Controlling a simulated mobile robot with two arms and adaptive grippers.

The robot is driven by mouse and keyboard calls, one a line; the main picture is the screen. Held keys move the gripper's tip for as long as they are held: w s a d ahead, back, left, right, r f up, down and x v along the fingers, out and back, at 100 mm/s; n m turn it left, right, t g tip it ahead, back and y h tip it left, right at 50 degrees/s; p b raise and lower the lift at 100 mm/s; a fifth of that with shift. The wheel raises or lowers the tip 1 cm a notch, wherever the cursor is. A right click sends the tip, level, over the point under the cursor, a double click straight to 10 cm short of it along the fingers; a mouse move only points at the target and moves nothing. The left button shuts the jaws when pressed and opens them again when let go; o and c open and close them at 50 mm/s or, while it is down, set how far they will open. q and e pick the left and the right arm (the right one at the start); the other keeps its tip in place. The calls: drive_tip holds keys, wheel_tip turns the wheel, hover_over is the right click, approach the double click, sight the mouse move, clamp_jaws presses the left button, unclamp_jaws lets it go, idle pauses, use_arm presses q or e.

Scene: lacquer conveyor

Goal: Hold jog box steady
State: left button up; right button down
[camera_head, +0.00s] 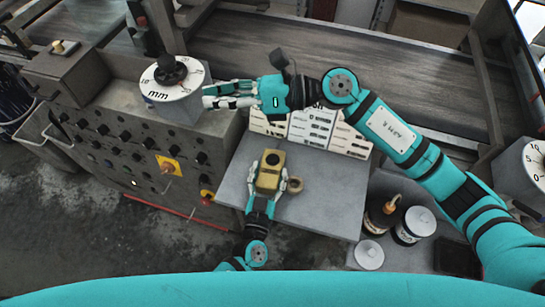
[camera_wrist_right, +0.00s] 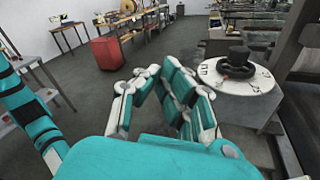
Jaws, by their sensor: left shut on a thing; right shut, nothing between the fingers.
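The jog box (camera_head: 268,180) is a small yellow box with a dark round part on its upper end. It sits at the small grey table in the head view. My left gripper (camera_head: 268,186) is shut on it, with one finger along each side. My right gripper (camera_head: 208,97) is shut and empty. Its fingertips are beside the round white dial marked "mm" (camera_head: 158,83), which has a black knob. In the right wrist view my right gripper (camera_wrist_right: 170,85) shows with its fingers together, and the dial (camera_wrist_right: 258,82) is to their right.
A roll of tape (camera_head: 295,185) lies right of the jog box on the grey table (camera_head: 325,212). A label board (camera_head: 312,130) stands behind it. Cans (camera_head: 414,222) stand at the right. A control panel (camera_head: 120,135) is at left. The conveyor belt (camera_head: 330,55) runs behind.

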drive_tip(key=w+d+r+m+t, duration=0.5)
drive_tip(key=w+r+m+t, duration=0.4)
drive_tip(key=m+t, duration=0.65)
drive_tip(key=m+g+h, duration=1)
drive_tip(key=m, duration=0.5)
hover_over(271, 160)
wheel_tip(271, 160, down, 24)
drive_tip(key=shift+r+n, duration=0.2)
drive_tip(key=shift+n, duration=0.05)
drive_tip(key=shift+f, duration=0.1)
drive_tip(key=shift+f, duration=4.3)
